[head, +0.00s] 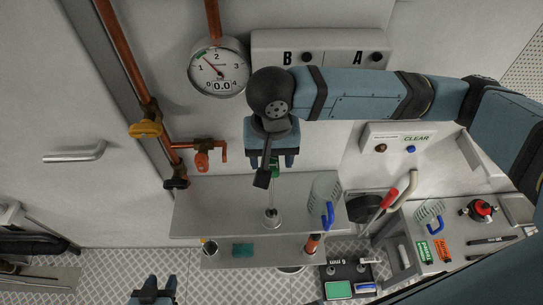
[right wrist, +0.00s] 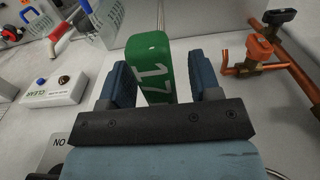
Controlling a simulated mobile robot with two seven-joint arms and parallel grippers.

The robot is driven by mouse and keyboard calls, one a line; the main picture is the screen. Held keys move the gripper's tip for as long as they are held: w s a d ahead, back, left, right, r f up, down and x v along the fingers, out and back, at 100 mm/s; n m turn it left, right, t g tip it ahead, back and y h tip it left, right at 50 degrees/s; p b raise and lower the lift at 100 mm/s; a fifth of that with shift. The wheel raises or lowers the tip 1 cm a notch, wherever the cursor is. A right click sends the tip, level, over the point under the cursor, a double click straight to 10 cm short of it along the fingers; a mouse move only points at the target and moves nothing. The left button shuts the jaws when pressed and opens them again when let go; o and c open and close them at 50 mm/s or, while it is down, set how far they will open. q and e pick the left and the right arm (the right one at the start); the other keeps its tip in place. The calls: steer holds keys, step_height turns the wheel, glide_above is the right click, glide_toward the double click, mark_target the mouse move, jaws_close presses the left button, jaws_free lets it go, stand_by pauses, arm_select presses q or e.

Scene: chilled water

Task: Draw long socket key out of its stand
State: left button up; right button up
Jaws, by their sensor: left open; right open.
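The long socket key's green handle, marked 17 (right wrist: 152,62), shows between the two fingers of my right gripper (right wrist: 165,85) in the right wrist view. The gripper is open, with a clear gap on the right and the handle closer to the left finger. In the head view my right gripper (head: 272,158) hangs over the shelf, hiding most of the handle. The key's stand, with a pale round base (head: 271,219), is on the shelf below it. The key looks upright in the stand. My left gripper (head: 152,291) is open and empty at the bottom edge, far from the key.
Copper pipes with an orange valve (head: 202,160) and a gauge (head: 219,68) are left of my right gripper. A right-hand bench (head: 432,262) carries a basket and tags.

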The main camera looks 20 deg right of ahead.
stand_by(0.3)
jaws_close()
steer(key=c, duration=0.8)
jaws_free()
jaws_close()
